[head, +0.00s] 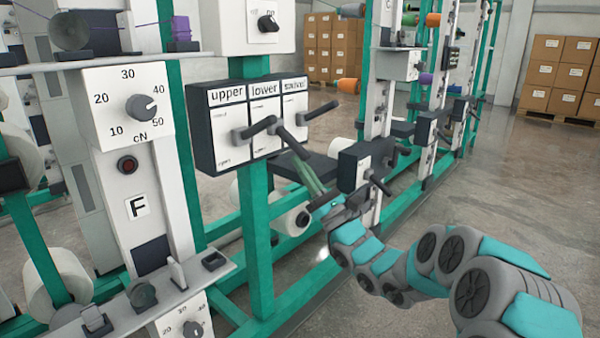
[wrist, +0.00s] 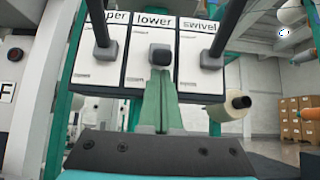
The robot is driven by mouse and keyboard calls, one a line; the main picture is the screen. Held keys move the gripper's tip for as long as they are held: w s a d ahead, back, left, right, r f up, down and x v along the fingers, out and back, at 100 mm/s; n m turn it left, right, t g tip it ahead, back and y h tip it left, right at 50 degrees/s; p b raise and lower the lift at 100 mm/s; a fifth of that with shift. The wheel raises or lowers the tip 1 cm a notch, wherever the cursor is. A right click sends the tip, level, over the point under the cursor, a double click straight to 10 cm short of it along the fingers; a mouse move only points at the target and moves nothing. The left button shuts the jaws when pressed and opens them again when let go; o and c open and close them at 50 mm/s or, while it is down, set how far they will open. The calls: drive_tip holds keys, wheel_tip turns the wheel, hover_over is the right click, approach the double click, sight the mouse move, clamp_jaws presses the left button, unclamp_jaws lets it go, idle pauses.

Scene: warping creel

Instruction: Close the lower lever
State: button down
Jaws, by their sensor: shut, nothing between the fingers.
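The dark lever box (head: 205,132) has three white panels marked upper, lower and swivel. The lower lever (head: 292,143) is the middle one and slants down and outward from its panel. In the wrist view its dark end (wrist: 160,57) points toward the camera. The upper lever (head: 258,129) and the swivel lever (head: 322,110) both slant upward. My gripper (head: 306,174) is shut and empty, its green fingers just below the lower lever's end. In the wrist view the fingertips (wrist: 160,88) overlap the lower panel beneath the lever; I cannot tell whether they touch it.
A dial plate marked cN (head: 128,105) stands left of the box on a white post. A second dark lever box (head: 352,168) sits behind my gripper. Green frame rails and yarn spools (head: 290,220) lie below. Open floor is at the right, with stacked cartons (head: 560,75) beyond.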

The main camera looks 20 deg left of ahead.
idle(0.3)
drive_tip(key=shift+s+d+r+h+p, duration=0.1)
drive_tip(key=shift+d+r+h+p, duration=0.25)
drive_tip(key=shift+p, duration=0.35)
